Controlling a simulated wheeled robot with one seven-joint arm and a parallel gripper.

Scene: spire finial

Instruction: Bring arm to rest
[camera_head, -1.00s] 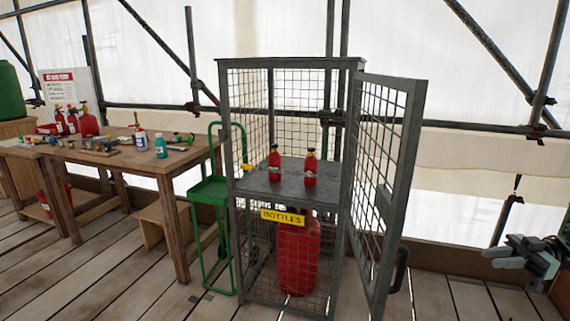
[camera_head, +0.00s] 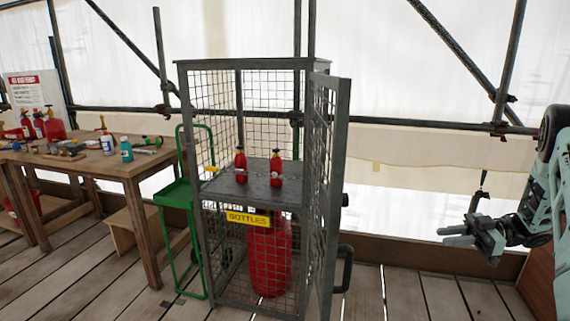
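My gripper (camera_head: 462,236) is at the right of the head view, pointing left. Its two fingers look apart, with a narrow gap and nothing seen between them. My arm (camera_head: 545,190) runs up from it along the right edge. The gripper hangs in free air, well to the right of the mesh cage (camera_head: 190,110) and its door (camera_head: 328,190), touching nothing that I can see.
The cage door stands open toward me. Two small red bottles (camera_head: 240,166) (camera_head: 276,168) stand on its shelf, with a large red cylinder (camera_head: 268,255) below. A green trolley (camera_head: 178,195) and a wooden workbench (camera_head: 130,170) are left. Planks between cage and arm are clear.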

